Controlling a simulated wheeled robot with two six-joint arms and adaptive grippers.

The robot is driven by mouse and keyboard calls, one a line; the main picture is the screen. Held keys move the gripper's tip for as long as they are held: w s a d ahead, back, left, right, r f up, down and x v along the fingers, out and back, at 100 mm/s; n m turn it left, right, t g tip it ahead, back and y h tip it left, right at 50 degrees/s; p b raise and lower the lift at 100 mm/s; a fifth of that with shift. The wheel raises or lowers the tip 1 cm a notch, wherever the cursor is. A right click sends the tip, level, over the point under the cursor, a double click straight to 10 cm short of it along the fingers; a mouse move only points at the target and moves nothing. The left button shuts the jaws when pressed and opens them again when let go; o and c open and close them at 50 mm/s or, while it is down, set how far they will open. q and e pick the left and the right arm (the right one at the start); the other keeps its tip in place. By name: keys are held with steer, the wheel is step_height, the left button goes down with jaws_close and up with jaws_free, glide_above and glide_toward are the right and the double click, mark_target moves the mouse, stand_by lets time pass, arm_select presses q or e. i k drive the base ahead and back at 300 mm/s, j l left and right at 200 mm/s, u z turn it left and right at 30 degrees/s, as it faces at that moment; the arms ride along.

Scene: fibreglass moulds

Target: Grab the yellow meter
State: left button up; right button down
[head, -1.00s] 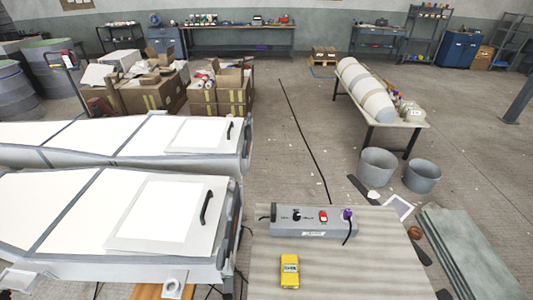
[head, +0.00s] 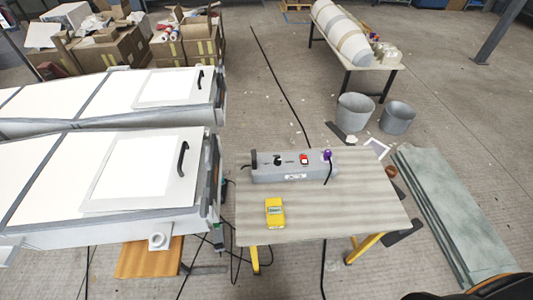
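The yellow meter (head: 275,213) lies flat on the front left part of a small wooden-topped table (head: 350,214) with yellow legs. It has a small display near its upper end. A grey control box (head: 292,167) with a black knob, a red switch and a purple plug stands behind the meter, apart from it. Neither of my grippers shows in the head view. Nothing touches or hides the meter.
White mould boxes (head: 137,183) with black handles stand left of the table. Grey buckets (head: 355,112) and stacked green-grey slabs (head: 450,215) are at the right. Cables lie on the floor below the table. The tabletop right of the meter is clear.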

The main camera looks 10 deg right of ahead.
mark_target(275, 219)
steer(key=l+u, duration=1)
steer(key=k+z, duration=0.25)
steer(key=i+l+u, duration=0.1)
steer(key=u, duration=0.2)
steer(key=i+l, duration=0.05)
steer(key=i, duration=0.05)
